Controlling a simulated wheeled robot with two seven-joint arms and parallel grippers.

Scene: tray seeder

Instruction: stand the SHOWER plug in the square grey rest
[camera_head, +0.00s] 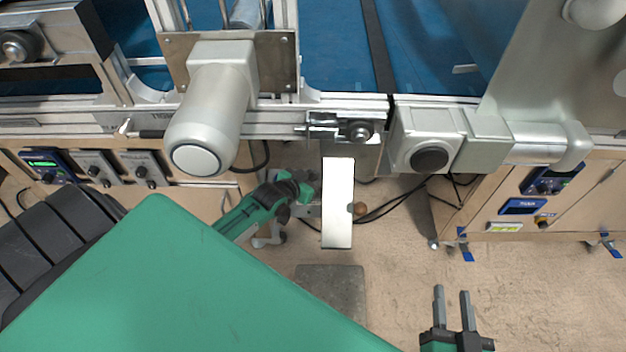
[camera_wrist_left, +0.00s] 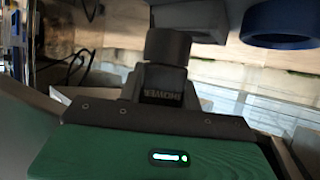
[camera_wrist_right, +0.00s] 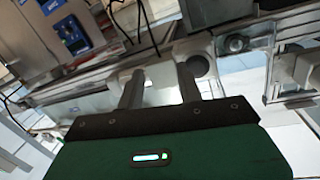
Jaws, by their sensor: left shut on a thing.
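My left gripper (camera_wrist_left: 160,88) is shut on the SHOWER plug (camera_wrist_left: 168,48), a dark grey piece with a round end and a block lettered SHOWER. The round end points away from the palm in the left wrist view. Behind it is a dark grey block (camera_wrist_left: 205,20); I cannot tell whether it is the square rest, or whether the plug touches it. In the head view a large green panel covers the lower left, and the plug is not clearly visible. My right gripper (camera_head: 452,308) is open and empty at the lower right; its spread fingers also show in the right wrist view (camera_wrist_right: 160,88).
A blue ring (camera_wrist_left: 282,22) is at upper right in the left wrist view. In the head view, a white upright panel (camera_head: 338,205) and a green-and-black jointed part (camera_head: 265,205) stand before the conveyor frame. A flat grey square (camera_head: 332,292) lies low.

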